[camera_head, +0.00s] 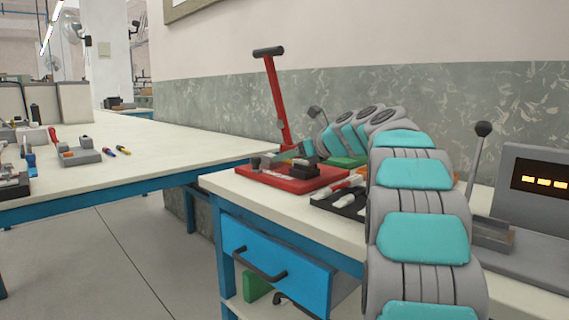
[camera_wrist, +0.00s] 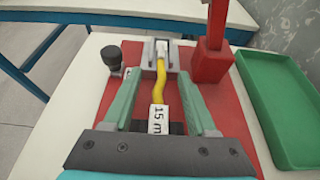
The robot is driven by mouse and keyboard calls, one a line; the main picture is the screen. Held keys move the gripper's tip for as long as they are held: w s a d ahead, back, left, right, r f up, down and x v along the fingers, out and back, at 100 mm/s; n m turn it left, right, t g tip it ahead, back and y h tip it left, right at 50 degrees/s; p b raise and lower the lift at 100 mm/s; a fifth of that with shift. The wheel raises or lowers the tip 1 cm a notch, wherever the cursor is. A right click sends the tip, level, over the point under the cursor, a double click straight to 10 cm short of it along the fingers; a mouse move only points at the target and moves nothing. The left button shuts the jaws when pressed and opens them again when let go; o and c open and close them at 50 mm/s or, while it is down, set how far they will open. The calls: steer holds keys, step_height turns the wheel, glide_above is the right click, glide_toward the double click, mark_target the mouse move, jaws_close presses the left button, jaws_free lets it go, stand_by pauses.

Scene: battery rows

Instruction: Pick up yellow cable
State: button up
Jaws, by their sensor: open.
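In the wrist view, the yellow cable (camera_wrist: 160,80) lies on the red base of a lever tool (camera_wrist: 225,110). Its far end has a white connector sitting in a grey holder, and its near end carries a white block marked "15 m" (camera_wrist: 158,119). My gripper (camera_wrist: 159,76) is open, with one green finger on each side of the cable and visible gaps between. In the head view, my gripper (camera_head: 283,157) is low over the red base (camera_head: 290,181); the cable cannot be made out there.
The red lever (camera_head: 277,105) rises close beside my gripper. A green tray (camera_wrist: 275,105) lies right of the red base. A black knob (camera_wrist: 112,57) stands at the base's left. A black tray (camera_head: 340,204) and a grey device with a display (camera_head: 540,180) are on the same bench.

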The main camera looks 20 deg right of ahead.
jaws_close()
stand_by(0.4)
